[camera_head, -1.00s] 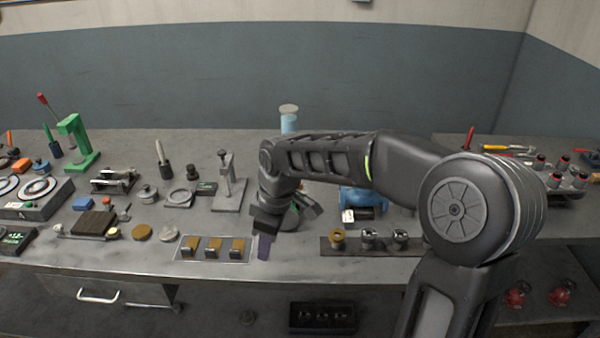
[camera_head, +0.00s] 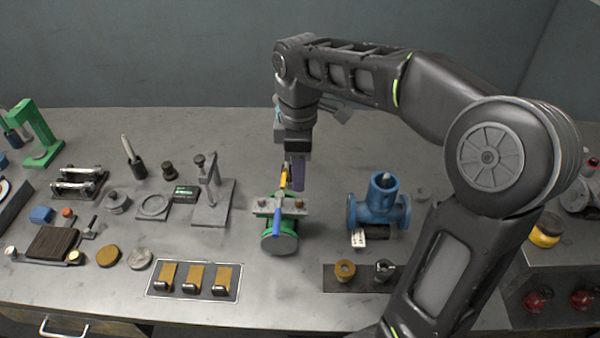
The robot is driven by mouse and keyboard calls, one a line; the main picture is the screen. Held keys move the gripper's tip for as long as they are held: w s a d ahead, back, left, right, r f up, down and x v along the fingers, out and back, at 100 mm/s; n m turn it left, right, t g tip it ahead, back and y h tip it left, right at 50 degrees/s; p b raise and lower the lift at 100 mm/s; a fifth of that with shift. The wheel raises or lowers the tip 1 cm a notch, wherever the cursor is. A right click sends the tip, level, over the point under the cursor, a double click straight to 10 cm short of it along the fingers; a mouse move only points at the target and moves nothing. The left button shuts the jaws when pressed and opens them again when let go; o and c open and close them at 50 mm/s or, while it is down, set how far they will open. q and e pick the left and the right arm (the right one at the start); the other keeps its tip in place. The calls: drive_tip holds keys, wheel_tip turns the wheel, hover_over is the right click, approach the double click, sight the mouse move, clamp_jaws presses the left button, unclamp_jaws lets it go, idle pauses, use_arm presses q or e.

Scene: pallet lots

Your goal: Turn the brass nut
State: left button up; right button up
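A brass-coloured nut-like ring (camera_head: 345,270) sits on a dark strip at the bench's front, with a silver fitting (camera_head: 384,269) to its right. My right gripper (camera_head: 293,175) points down over a green-bodied fitting (camera_head: 280,241), behind and left of the brass ring and apart from it. A tool or lever with yellow and blue parts (camera_head: 279,200) stands against the green fitting, right at the fingertips. My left gripper is not in view.
A blue valve body (camera_head: 379,203) stands right of the green fitting. A grey stand (camera_head: 211,201) is to its left. A tray with brass blocks (camera_head: 195,292) lies at the front. My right forearm hides part of the right side. The bench behind the fixtures is clear.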

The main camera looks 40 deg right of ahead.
sight(299, 201)
drive_tip(key=shift+s+a+r, duration=0.1)
drive_tip(key=shift+s+r, duration=0.05)
drive_tip(key=shift+f+p, duration=0.45)
drive_tip(key=shift+f, duration=3.5)
clamp_jaws()
